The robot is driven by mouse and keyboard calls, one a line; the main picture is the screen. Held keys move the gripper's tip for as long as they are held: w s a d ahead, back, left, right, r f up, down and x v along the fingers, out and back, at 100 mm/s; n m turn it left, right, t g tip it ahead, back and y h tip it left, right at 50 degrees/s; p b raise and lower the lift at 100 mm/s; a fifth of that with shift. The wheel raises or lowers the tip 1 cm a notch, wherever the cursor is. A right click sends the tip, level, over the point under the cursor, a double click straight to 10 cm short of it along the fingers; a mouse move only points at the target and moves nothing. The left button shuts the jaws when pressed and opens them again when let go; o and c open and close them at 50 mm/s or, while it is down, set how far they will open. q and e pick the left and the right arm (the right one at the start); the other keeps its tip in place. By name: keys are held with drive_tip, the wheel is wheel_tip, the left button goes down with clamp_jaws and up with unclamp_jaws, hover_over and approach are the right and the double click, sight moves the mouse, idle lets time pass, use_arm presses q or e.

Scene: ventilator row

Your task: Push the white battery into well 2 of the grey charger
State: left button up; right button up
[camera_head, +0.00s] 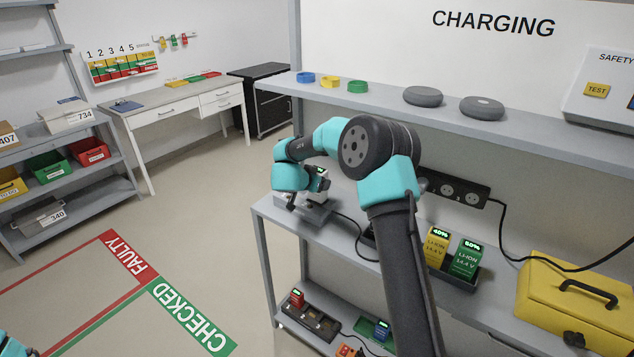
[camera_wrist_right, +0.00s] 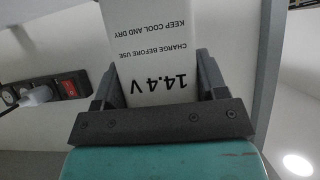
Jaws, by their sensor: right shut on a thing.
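The white battery (camera_wrist_right: 150,45) fills the space between the fingers of my right gripper (camera_wrist_right: 158,80) in the right wrist view, with "14.4 V" upside down on its face. In the head view my right gripper (camera_head: 297,197) is at the left end of the bench, over the grey charger (camera_head: 317,216), shut on the battery. The battery's lit green display (camera_head: 321,171) shows beside my wrist. My arm covers most of the charger, so I cannot tell which well the battery is over or how deep it sits. Only a teal bit of my left arm shows at the lower left corner.
A yellow battery (camera_head: 436,247) and a green battery (camera_head: 467,258) stand in a dark holder right of my arm. A yellow toolbox (camera_head: 575,305) is at the right. A power strip (camera_head: 455,190) and black cable are behind. A shelf (camera_head: 390,108) overhangs the bench.

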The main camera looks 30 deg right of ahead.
drive_tip(key=shift+f, duration=1.85)
idle(1.4)
drive_tip(key=o, duration=1.4)
drive_tip(key=shift+c, duration=0.2)
drive_tip(key=v, duration=1.7)
drive_tip(key=shift+a, duration=0.2)
drive_tip(key=shift+r, duration=0.1)
